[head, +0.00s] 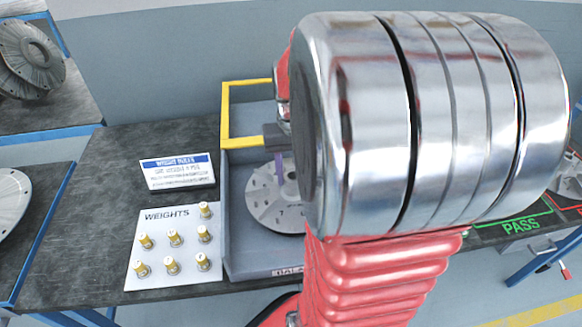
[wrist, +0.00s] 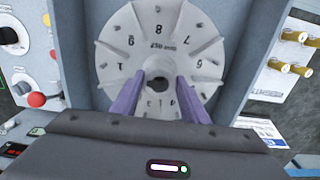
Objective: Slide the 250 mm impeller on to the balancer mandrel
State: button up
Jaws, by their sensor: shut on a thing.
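The 250 mm impeller (wrist: 160,35) is a pale grey finned disc with numbers around it and "250 mm" marked on its face. My gripper (wrist: 160,80) has its two purple fingers on either side of the impeller's hub and is shut on it. In the head view, the impeller (head: 262,208) is within the grey balancer (head: 236,215), partly covered by my arm. The hub's centre looks dark in the wrist view. The mandrel cannot be made out, so I cannot tell whether the impeller is around it.
A yellow guard frame (head: 227,112) rises at the balancer's back. A white weights board (head: 150,262) with several brass-coloured weights and a sign card (head: 178,172) lie to the left. A green PASS zone (head: 520,226) is at right. Another impeller (head: 10,200) lies at far left.

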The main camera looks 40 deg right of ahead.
jog(key=shift+f, duration=2.4)
dwell(2.5)
jog(key=o, duration=1.1)
jog(key=shift+o, duration=0.2)
notch_tip(320, 180, up, 14)
jog(key=shift+f, duration=0.15)
dwell(0.6)
